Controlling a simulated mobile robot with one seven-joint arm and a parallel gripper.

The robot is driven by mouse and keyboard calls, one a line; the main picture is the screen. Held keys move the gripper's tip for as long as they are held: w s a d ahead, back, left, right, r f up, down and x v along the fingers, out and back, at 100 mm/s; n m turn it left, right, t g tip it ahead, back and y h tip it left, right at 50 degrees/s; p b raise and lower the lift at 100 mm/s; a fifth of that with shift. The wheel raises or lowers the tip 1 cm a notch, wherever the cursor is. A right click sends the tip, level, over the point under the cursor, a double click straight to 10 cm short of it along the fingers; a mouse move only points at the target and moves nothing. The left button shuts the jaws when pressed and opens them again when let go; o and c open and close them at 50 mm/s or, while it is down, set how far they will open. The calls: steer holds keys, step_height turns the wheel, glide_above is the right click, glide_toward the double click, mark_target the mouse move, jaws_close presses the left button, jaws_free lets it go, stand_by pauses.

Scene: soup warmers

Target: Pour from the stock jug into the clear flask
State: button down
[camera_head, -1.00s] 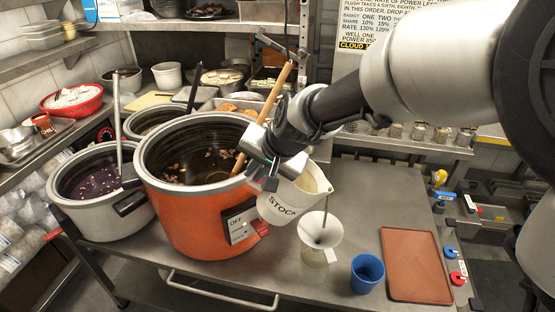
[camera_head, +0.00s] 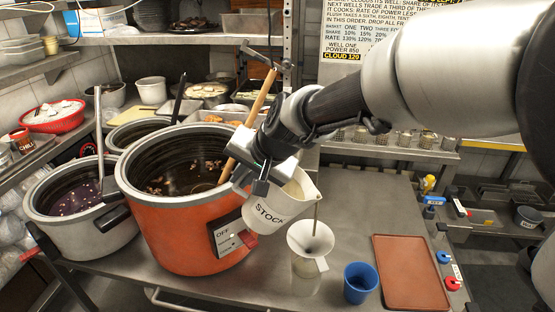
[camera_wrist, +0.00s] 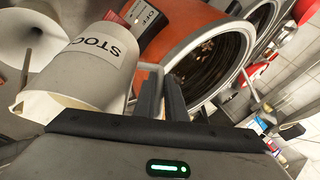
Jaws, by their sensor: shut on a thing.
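The white stock jug (camera_head: 268,212), labelled STOCK, is tilted to the right above the funnel. My gripper (camera_head: 262,186) is shut on it at its handle side. In the wrist view the jug (camera_wrist: 85,70) lies left of my gripper's dark fingers (camera_wrist: 162,98). A thin brownish stream runs from the jug's lip into the white funnel (camera_head: 308,236), which also shows in the wrist view (camera_wrist: 52,18). The funnel sits in the mouth of the clear flask (camera_head: 305,268). The flask's fill level is hard to make out.
A large orange soup warmer (camera_head: 165,230) stands close left of the jug, with a wooden-handled ladle (camera_head: 250,122) in it. A grey warmer (camera_head: 75,235) is farther left. A blue cup (camera_head: 360,283) and a brown board (camera_head: 410,272) lie right of the flask.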

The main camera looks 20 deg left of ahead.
steer(key=shift+w+r+b, duration=0.1)
steer(key=shift+b, duration=0.6)
steer(key=shift+r, duration=0.15)
steer(key=shift+y+b, duration=0.3)
steer(key=shift+b, duration=0.45)
steer(key=shift+r+b, duration=0.15)
steer(key=shift+b, duration=0.2)
steer(key=shift+d+b, duration=0.1)
steer(key=shift+b, duration=0.5)
steer(key=shift+r+y+b, duration=0.1)
steer(key=shift+y+b, duration=0.2)
steer(key=shift+b, duration=0.05)
steer(key=shift+d+b, duration=0.1)
steer(key=shift+b, duration=0.5)
steer(key=shift+r+b, duration=0.1)
steer(key=shift+b, duration=0.2)
